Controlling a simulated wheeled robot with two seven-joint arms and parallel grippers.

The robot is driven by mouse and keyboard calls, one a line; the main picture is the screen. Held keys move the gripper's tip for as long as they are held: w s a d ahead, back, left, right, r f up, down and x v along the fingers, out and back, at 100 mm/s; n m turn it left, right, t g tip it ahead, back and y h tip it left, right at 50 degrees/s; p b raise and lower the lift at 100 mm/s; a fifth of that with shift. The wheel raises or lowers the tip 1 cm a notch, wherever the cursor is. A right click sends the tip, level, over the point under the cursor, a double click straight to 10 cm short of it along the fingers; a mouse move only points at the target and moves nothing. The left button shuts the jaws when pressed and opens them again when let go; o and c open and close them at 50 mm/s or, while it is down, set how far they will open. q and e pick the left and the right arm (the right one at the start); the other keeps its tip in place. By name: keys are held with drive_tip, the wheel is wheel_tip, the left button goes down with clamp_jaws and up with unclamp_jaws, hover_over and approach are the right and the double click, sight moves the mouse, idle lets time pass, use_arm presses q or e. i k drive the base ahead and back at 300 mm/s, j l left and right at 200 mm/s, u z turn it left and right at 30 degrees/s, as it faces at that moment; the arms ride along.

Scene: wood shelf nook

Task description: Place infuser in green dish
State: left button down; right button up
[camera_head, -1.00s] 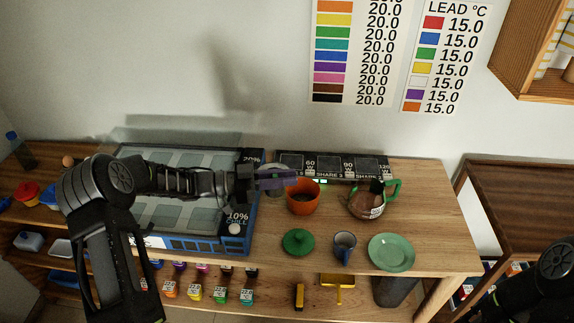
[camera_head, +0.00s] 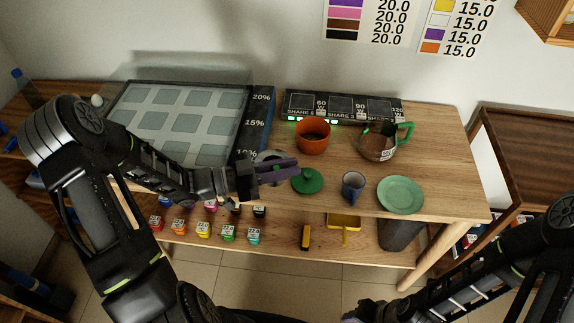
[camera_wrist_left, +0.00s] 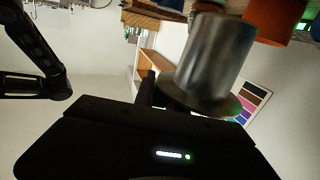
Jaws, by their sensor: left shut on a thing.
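The infuser is a grey metal cylinder with a wide rim, large in the left wrist view (camera_wrist_left: 215,55). In the head view only a bit of grey (camera_head: 268,156) shows behind the fingers. My left gripper (camera_head: 280,171) is shut on the infuser, above the shelf top, left of the green lid and front-left of the orange pot. The green dish (camera_head: 400,195) is a round, pale green plate, empty, at the right front of the shelf top. My right gripper (camera_head: 365,312) is dark at the bottom edge, its fingers unclear.
A green lid (camera_head: 307,181) and a blue-grey cup (camera_head: 353,187) stand between my left gripper and the dish. Behind them are an orange pot (camera_head: 313,138) and a brown teapot (camera_head: 378,143) with a green handle. A glass-topped case (camera_head: 263,120) is at left.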

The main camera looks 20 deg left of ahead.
sight(399, 196)
drive_tip(key=i+l, duration=0.1)
drive_tip(key=l, duration=0.55)
drive_tip(key=i+l, duration=0.1)
drive_tip(key=l, duration=0.55)
drive_tip(key=i+l, duration=0.1)
drive_tip(key=l, duration=0.55)
drive_tip(key=i+l, duration=0.1)
drive_tip(key=l, duration=0.6)
drive_tip(key=u, duration=0.95)
drive_tip(key=l+u, duration=0.25)
drive_tip(key=i+l, duration=0.2)
drive_tip(key=l, duration=0.2)
